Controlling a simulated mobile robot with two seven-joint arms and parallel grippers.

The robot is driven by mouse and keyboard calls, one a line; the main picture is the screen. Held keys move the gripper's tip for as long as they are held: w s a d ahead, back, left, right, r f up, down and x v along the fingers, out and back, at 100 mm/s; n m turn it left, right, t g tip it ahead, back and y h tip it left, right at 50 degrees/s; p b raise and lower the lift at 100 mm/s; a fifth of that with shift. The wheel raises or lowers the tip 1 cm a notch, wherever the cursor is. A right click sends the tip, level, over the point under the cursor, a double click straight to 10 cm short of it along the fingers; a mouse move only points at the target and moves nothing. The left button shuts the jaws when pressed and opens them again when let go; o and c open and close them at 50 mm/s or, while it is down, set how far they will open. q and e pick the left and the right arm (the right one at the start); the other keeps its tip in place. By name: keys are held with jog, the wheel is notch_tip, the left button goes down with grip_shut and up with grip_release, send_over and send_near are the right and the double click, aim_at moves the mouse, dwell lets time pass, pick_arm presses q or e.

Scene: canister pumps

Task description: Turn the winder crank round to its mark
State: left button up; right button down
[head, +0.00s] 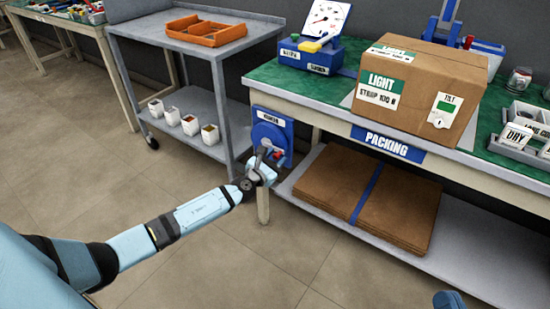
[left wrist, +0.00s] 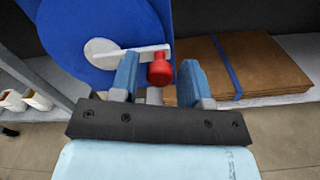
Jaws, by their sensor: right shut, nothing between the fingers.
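The winder (head: 272,130) is a blue unit on the end of the packing bench, by the front leg. In the left wrist view its blue disc (left wrist: 95,25) carries a pale crank (left wrist: 105,50) whose arm points right to a red knob (left wrist: 160,71). The knob also shows in the head view (head: 278,153). My left gripper (head: 268,160) is open at the winder. Its blue fingers (left wrist: 160,82) stand either side of the knob, with gaps on both sides. I cannot make out the mark. A blue tip of my right gripper (head: 448,300) shows at the bottom edge, shut and empty.
The packing bench (head: 335,112) holds a cardboard box (head: 440,75) and a gauge unit (head: 308,52). Flat cardboard (head: 400,205) lies on its lower shelf. A grey cart (head: 195,60) with an orange tray (head: 205,32) stands to the left. Floor in front is clear.

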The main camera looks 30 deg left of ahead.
pick_arm(q)
jog(key=shift+o, duration=0.3)
pick_arm(e)
jog(key=shift+f, duration=0.1)
pick_arm(q)
jog(key=shift+s, duration=0.1)
jog(key=s+a+p, duration=0.1)
jog(key=s+p, duration=0.1)
jog(key=s, duration=1.1)
jog(key=shift+s, duration=0.3)
pick_arm(e)
notch_tip(320, 180, up, 3)
jog(key=shift+s+d+r+t, duration=0.1)
jog(key=shift+s+r+t, duration=0.05)
jog(key=shift+t, duration=0.55)
jog(key=shift+d+r, duration=0.1)
jog(key=shift+r, duration=0.1)
